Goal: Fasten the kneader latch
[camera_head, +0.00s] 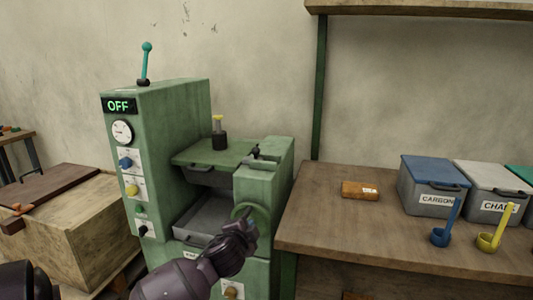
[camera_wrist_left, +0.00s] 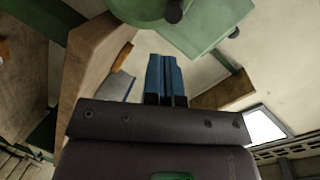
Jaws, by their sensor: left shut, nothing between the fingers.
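The green kneader (camera_head: 160,150) stands left of the table with its display reading OFF. Its flat lid (camera_head: 205,155) carries a black post with a yellow top (camera_head: 218,130). A small dark fitting (camera_head: 255,152), which looks like the latch, sits at the lid's right edge; I cannot tell its exact position. My left gripper (camera_head: 250,232) is in front of the kneader's right block, below that fitting and apart from it. Its blue fingers (camera_wrist_left: 163,78) are together and empty in the left wrist view, with green machine parts (camera_wrist_left: 200,30) beyond. My right gripper is not in view.
A wooden table (camera_head: 325,220) on the right holds a brown block (camera_head: 360,190), a blue-lidded carbon bin (camera_head: 432,185), a chalk bin (camera_head: 490,190), and blue and yellow scoops. A wooden chest (camera_head: 75,225) stands at left. A grey tray (camera_head: 205,220) sits below the lid.

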